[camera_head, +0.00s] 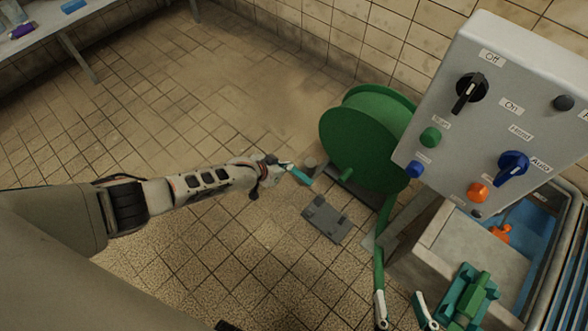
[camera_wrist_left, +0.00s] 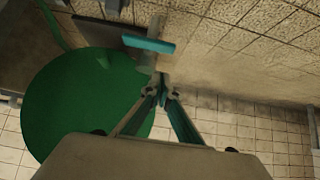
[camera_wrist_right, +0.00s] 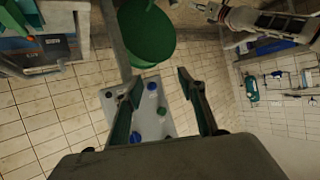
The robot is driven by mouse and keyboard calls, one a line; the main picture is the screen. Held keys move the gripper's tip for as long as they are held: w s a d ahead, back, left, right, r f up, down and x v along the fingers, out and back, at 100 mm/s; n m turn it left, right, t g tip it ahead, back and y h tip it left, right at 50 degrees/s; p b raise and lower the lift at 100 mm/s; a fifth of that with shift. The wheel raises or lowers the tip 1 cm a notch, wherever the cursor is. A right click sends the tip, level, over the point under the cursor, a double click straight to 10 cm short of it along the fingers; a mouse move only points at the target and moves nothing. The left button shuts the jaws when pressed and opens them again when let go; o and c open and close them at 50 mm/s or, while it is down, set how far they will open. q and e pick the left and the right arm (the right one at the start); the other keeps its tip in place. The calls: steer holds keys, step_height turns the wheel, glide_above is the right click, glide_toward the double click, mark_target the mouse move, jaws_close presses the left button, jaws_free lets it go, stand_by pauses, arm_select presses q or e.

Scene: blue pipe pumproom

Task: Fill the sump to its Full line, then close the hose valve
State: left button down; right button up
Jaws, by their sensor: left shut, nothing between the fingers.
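The valve's teal handle (camera_head: 300,176) is on a short grey post (camera_head: 311,164) beside the green reel; the handle also shows in the left wrist view (camera_wrist_left: 148,45). My left gripper (camera_head: 284,166) is at the handle's near end, with its fingertips (camera_wrist_left: 161,90) together and empty. I cannot tell whether they touch handle or post. The sump (camera_head: 530,240) is at the right, with blue inside and an orange float-like part (camera_head: 500,233). Its Full line cannot be made out. My right gripper (camera_wrist_right: 158,80) is open and empty in front of the control panel.
The green hose reel (camera_head: 365,137) stands right of the valve. The control panel (camera_head: 445,105), with knobs and buttons, overhangs the sump. A grey plate (camera_head: 328,219) lies on the floor. A green fitting (camera_head: 468,298) is at the sump's near side. The tiled floor at left is clear.

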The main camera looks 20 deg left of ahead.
mark_target(297, 170)
arm_select(q)
steer(key=f+b, duration=0.1)
steer(key=w+f+b, duration=0.1)
steer(key=f, duration=0.1)
steer(key=f+b, duration=0.1)
steer(key=f, duration=0.1)
steer(key=shift+w+d+f, duration=0.15)
steer(key=shift+d, duration=0.2)
steer(key=shift+w+f, duration=0.2)
steer(key=shift+f, duration=0.25)
steer(key=shift+w+r+b, duration=0.1)
steer(key=shift+w+b, duration=0.05)
steer(key=shift+b, duration=0.15)
arm_select(e)
steer(key=a+m, duration=0.1)
steer(key=s+a+f+m, duration=0.1)
steer(key=a+m, duration=0.1)
steer(key=a+m+y, duration=0.1)
steer(key=a, duration=0.1)
steer(key=shift+s+f+m, duration=0.15)
steer(key=shift+s+m, duration=0.25)
steer(key=shift+w, duration=0.15)
